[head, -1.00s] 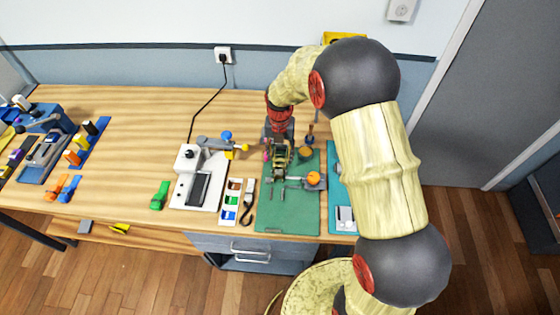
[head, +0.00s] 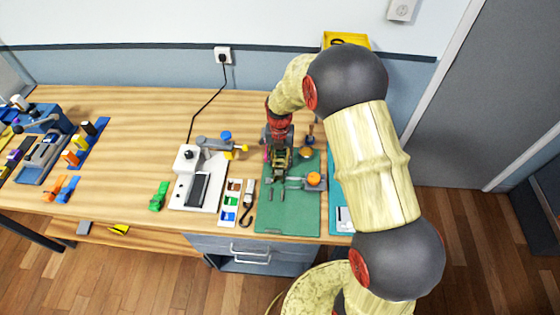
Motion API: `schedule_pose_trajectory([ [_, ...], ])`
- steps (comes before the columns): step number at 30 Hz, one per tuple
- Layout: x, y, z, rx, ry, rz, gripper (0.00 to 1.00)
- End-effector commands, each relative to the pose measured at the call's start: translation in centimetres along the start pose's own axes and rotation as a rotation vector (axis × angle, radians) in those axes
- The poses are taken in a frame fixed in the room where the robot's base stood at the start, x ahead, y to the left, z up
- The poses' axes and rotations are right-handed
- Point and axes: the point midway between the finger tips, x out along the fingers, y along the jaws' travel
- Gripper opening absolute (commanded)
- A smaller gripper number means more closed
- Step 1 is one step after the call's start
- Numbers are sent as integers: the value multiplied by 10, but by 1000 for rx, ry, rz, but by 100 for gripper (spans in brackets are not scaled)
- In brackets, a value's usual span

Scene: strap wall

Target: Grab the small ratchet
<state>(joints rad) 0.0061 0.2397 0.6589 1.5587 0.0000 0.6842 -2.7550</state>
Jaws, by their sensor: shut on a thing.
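My gripper (head: 280,170) is over the green mat (head: 296,218), left of a grey tool with an orange knob (head: 314,179). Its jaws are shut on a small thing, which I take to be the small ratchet. The gripper and its fingers mostly hide that thing, so its shape cannot be made out. Two small dark pieces show on the mat just below the gripper in the picture.
Left of the mat are a black-hooked strap (head: 248,206), a tray of coloured parts (head: 230,203) and a white-based device (head: 198,190). A green piece (head: 158,196) lies further left. A teal mat (head: 335,165) is on the right.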

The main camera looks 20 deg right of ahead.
Motion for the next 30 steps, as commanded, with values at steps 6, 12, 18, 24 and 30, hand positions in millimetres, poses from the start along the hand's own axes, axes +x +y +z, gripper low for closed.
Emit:
schedule_pose_trajectory([
  [6, 0, 0, 0, 0, -1, 0, 6],
  [12, -1, 0, 0, 0, -1, 0, 6],
  [18, -11, 0, 1, 0, -2, 1, 6],
  [24, -39, 1, -3, -1, -3, 1, 6],
  [30, -74, 1, -33, -2, -4, 2, 6],
])
